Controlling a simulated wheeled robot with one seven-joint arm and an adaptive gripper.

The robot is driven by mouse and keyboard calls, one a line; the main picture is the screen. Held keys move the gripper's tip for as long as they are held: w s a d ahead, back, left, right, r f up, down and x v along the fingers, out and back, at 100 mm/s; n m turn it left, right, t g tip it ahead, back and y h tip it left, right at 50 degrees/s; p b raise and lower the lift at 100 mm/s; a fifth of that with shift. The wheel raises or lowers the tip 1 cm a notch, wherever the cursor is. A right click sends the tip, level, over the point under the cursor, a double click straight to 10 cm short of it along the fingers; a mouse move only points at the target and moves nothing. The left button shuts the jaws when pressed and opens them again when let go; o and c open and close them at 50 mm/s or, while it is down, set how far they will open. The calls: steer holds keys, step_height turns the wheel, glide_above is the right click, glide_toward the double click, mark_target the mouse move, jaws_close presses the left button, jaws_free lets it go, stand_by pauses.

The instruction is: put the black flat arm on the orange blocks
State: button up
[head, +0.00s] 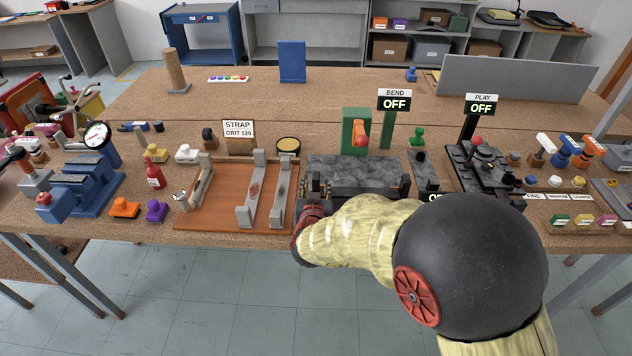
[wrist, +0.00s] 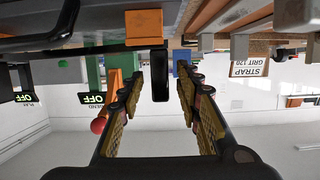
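My gripper (head: 316,188) is at the left front of the dark grey slab on the bench. In the wrist view, which looks upside down, its two padded fingers (wrist: 159,88) are apart. A narrow black upright piece (wrist: 160,62), which may be the black flat arm seen end-on, shows between them with a gap on each side. An orange block (wrist: 144,27) is just beside that piece, at the slab's edge. I cannot make out this block or the black piece in the head view, where my arm covers the slab's front. I see only one such orange block.
The dark grey slab (head: 350,172) has a green stand (head: 347,122) with an orange lever behind it. A wooden tray (head: 215,208) with grey bars lies to its left. A black stepped fixture (head: 465,165) stands to the right. The bench behind is mostly clear.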

steer(key=p+v, duration=0.3)
steer(key=v, duration=0.7)
steer(key=s+d+r+n+g+y, duration=0.1)
steer(key=s+d+r+g+y, duration=0.15)
steer(key=r, duration=0.25)
steer(key=s+d+r+g+y, duration=0.2)
steer(key=s+d+r, duration=0.15)
steer(key=r, duration=0.25)
steer(key=s+d+g+h, duration=0.2)
steer(key=s+d, duration=0.5)
steer(key=s, duration=0.3)
steer(key=s+d+r+g+h, duration=0.1)
steer(key=s+d+g+h, duration=0.1)
steer(key=s+d, duration=0.5)
steer(key=s, duration=0.3)
steer(key=shift+s+m, duration=0.25)
steer(key=shift+m, duration=0.05)
steer(key=shift+r+g, duration=0.1)
steer(key=shift+g, duration=0.15)
